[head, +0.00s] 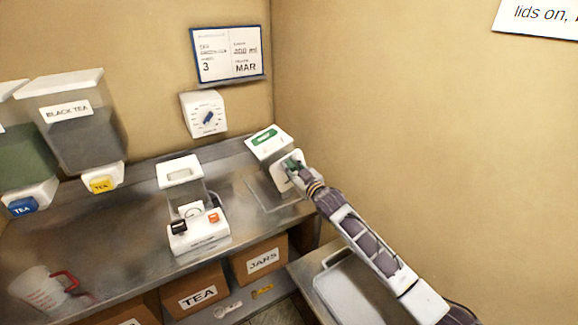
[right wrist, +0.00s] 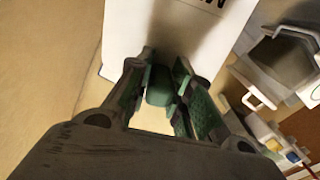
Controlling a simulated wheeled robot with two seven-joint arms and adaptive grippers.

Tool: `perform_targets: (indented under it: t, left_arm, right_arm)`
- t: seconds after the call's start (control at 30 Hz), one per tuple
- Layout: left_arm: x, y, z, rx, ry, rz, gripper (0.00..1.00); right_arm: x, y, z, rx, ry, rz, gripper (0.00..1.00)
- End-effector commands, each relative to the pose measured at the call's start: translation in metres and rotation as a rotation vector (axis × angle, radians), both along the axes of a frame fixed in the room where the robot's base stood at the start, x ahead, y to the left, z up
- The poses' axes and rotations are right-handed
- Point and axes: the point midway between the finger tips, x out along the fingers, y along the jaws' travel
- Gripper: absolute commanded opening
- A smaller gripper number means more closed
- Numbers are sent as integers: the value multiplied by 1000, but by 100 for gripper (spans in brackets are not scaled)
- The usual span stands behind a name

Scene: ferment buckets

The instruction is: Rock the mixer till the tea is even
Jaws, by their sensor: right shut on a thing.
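A white unit with a green label (head: 267,141) stands at the right end of the steel counter, close to the wall corner; it looks like the mixer. My right gripper (head: 293,164) is at its front right, shut on a green grip. In the right wrist view the fingers close on this green grip (right wrist: 159,86), in front of a white panel (right wrist: 125,40) with partly cut-off dark lettering. The gripper hides part of the unit, and I cannot see the tea inside. My left gripper is not in view.
A clear-bodied appliance (head: 198,233) with black and orange controls stands mid-counter. A black tea dispenser (head: 75,130) hangs at left, and a jug (head: 38,291) stands at front left. A dial timer (head: 204,114) is on the wall. Boxes (head: 197,293) sit below.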

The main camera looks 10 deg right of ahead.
Motion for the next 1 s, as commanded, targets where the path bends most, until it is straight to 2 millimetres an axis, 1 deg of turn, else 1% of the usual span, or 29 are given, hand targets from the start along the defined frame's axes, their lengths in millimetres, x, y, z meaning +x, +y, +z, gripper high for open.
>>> perform_targets:
  t: [0.03, 0.1, 0.3, 0.5, 0.97, 1.0]
  left_arm:
    - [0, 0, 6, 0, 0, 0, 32]
    - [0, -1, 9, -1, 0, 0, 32]
    - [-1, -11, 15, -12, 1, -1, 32]
    - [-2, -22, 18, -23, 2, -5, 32]
    - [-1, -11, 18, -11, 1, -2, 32]
    - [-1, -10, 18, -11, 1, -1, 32]
  right_arm:
    - [0, -2, 1, 38, 18, -1, 0]
    - [1, -5, 1, 90, 38, -2, 0]
    - [4, -11, 2, 209, 79, -1, 0]
    - [5, -14, 1, 273, 102, -1, 0]
    - [5, -15, 1, 290, 108, -1, 0]
    - [5, -15, 1, 290, 108, -1, 22]
